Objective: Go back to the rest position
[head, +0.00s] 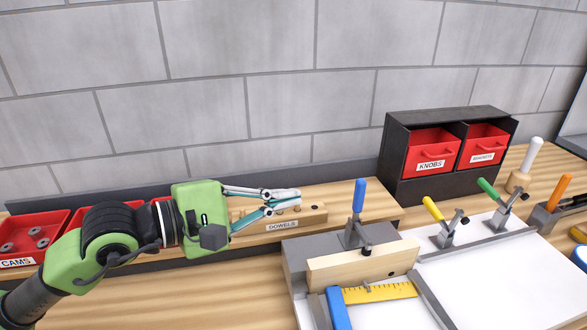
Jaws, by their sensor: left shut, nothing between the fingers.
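My left gripper (297,199) reaches in from the left, its green body level with the back row of the bench. Its fingers are shut with nothing between them. They are in front of the wooden dowel block (310,216), labelled DOWELS, and hide part of it. Whether they touch the block I cannot tell. A pale wooden board (362,266) stands on edge against a grey block with a blue-handled clamp (359,196). The gripper is to the left of the board and apart from it. My right gripper is not in view.
Red bins labelled CAMS (20,262) are at the left. A dark cabinet (400,150) holds red KNOBS and second drawers. A yellow square (385,292) lies before the board. Yellow and green clamps (436,212) line the white panel (510,280). Bare bench (200,300) is front left.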

